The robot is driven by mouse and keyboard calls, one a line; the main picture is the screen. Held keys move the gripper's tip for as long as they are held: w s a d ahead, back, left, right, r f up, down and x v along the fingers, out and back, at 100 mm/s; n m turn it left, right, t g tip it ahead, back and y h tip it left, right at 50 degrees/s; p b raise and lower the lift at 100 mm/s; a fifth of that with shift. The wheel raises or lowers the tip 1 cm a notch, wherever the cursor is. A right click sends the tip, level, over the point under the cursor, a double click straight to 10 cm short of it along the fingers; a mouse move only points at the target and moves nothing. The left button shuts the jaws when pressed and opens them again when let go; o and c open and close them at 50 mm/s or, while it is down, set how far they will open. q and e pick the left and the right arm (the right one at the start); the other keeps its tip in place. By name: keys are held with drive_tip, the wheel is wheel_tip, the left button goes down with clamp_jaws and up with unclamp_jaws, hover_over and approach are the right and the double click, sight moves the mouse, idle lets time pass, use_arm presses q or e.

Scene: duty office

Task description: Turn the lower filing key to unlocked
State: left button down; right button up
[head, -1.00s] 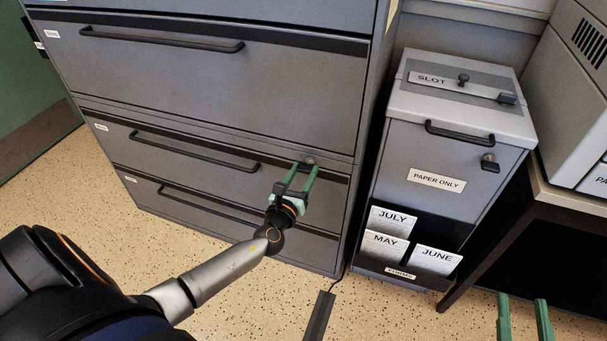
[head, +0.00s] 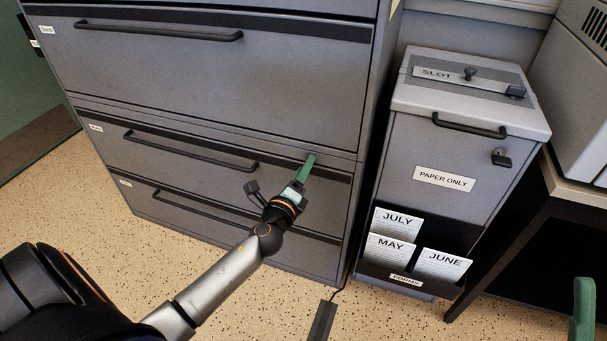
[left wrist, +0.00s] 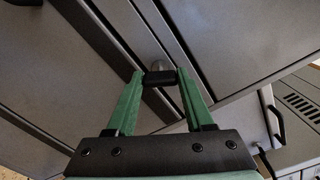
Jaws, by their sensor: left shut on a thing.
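The lower filing key shows in the left wrist view as a small black key bow (left wrist: 160,78) at a round metal lock (left wrist: 158,62) on the cabinet front. My left gripper (left wrist: 160,86) has its green fingertips at the two ends of the bow and is shut on it. In the head view my left gripper (head: 309,161) reaches the right end of the cabinet's lower section. Its fingers overlap there and hide the key. My right gripper (head: 583,312) shows only in part at the lower right edge, away from the cabinet, and its opening cannot be judged.
The grey filing cabinet (head: 215,75) has wide drawers with black bar handles. A grey paper bin (head: 445,150) marked PAPER ONLY stands close on its right, with month cards in front. A dark table (head: 570,200) stands farther right. Speckled floor is open in front.

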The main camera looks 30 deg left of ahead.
use_arm(q)
drive_tip(key=shift+f+n+b, duration=0.1)
drive_tip(key=shift+n+b, duration=0.45)
drive_tip(key=shift+n, duration=2.35)
drive_tip(key=shift+c, duration=1.4)
unclamp_jaws()
drive_tip(key=shift+s, duration=0.1)
drive_tip(key=v, duration=1.2)
drive_tip(key=shift+s, duration=0.2)
